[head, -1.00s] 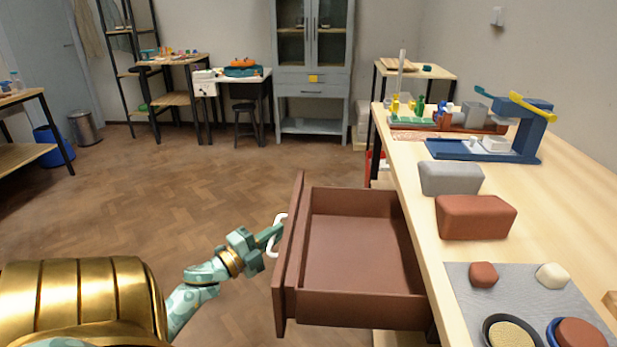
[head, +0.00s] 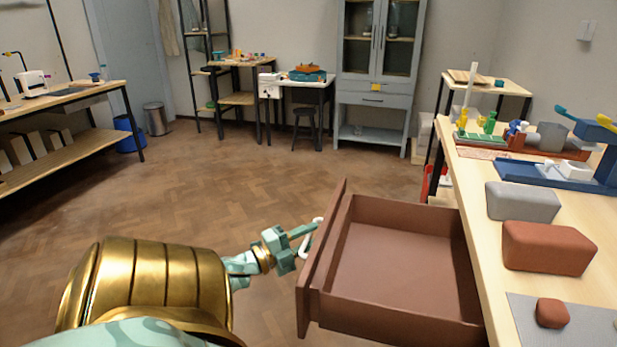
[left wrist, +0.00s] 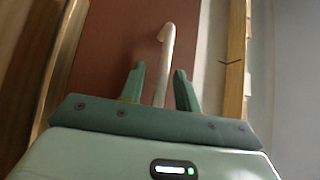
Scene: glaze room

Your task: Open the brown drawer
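The brown drawer (head: 400,265) is pulled far out from under the worktable at the right of the head view, and its inside is empty. Its front panel (head: 322,262) faces left and carries a white handle (head: 304,246). My left gripper (head: 307,240) is at this handle. In the left wrist view, the fingers of my left gripper (left wrist: 160,82) stand apart, with the handle (left wrist: 166,48) between them and a gap showing beside it. The brown front panel (left wrist: 110,45) lies beyond the fingers. My right gripper is not in view.
The worktable (head: 490,270) holds a grey block (head: 522,202), a reddish-brown block (head: 549,247) and a grey mat (head: 590,325). The wooden floor (head: 230,195) left of the drawer is clear. A bench (head: 70,152) stands at far left, a cabinet (head: 376,100) at the back.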

